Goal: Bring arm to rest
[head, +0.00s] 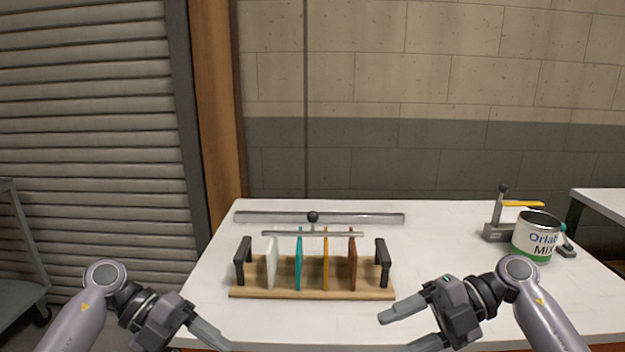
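A colorant rack (312,291) with a light wooden base and dark end handles stands on the white table, holding several upright coloured panels, among them a white (271,264), a teal (299,262) and a brown one (352,262). My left gripper (208,334) is at the table's front left, in front of the rack and apart from it. One finger shows; the other is hidden or cut off by the lower edge. My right gripper (412,327) is at the front right of the rack, its two fingers apart and nothing between them.
A metal bar (370,218) with a black knob lies behind the rack. A can labelled "Orlab MIX" (537,240) stands at the right beside a clamp-like device (497,231) with a yellow lever. The table (440,240) is clear between rack and can. A grey cart (20,285) stands far left.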

